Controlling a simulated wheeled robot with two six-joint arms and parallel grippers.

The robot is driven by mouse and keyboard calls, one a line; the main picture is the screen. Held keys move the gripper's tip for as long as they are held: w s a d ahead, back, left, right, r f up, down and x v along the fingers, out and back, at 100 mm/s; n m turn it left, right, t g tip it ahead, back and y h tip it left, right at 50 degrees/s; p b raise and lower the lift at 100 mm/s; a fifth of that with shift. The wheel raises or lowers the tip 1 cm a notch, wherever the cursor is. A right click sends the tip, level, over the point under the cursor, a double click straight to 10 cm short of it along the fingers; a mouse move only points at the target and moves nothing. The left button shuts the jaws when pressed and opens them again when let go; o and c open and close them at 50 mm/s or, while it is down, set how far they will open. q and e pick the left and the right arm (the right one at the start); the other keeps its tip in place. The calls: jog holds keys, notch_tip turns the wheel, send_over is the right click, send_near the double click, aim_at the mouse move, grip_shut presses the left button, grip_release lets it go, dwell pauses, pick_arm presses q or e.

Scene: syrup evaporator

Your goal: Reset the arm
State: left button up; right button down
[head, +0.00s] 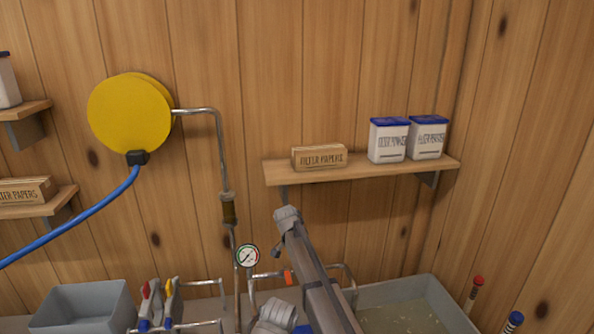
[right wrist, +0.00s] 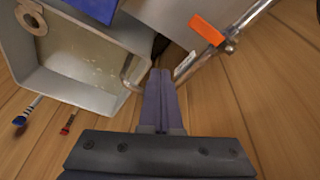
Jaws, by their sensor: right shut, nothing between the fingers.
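My right gripper (right wrist: 161,75) shows in the right wrist view with its two dark fingers pressed together and nothing between them. Its fingertips point toward the gap between a grey basin (right wrist: 120,98) and a metal pipe (right wrist: 243,22). In the head view a grey arm link of mine rises from the bottom edge to a joint near the middle. I cannot make out the right fingers in that view. My left gripper is in neither view.
An orange valve handle (right wrist: 208,29) sits on the pipe near the right fingers. Blue- and red-capped sticks (head: 514,320) (head: 476,287) stand right of the basin. A pressure gauge (head: 247,255), yellow reel (head: 130,113) and wall shelf (head: 375,169) with containers lie behind.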

jog(key=s+d+n+y, duration=0.1)
jog(key=s+d+n, duration=0.3)
jog(key=s, duration=0.7)
jog(key=s+d+n+g+y, duration=0.1)
jog(key=s+d+n, duration=0.35)
jog(key=s, duration=0.75)
jog(key=s+d+n+y, duration=0.1)
jog(key=s+d+n, duration=0.1)
jog(key=s+d, duration=0.7)
pick_arm(q)
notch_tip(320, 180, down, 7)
jog(key=b, duration=0.7)
pick_arm(e)
jog(key=s+a+f+n, duration=0.1)
jog(key=s+a+f, duration=0.2)
jog(key=a, duration=0.3)
jog(key=s+a+f+n+g+h, duration=0.1)
jog(key=s+a+f+n, duration=0.1)
jog(key=a, duration=0.5)
notch_tip(320, 180, down, 3)
jog(key=shift+s+a+r, duration=0.1)
jog(key=shift+s+a, duration=0.1)
jog(key=shift+s, duration=0.7)
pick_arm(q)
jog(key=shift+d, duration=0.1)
pick_arm(e)
jog(key=shift+n, duration=0.25)
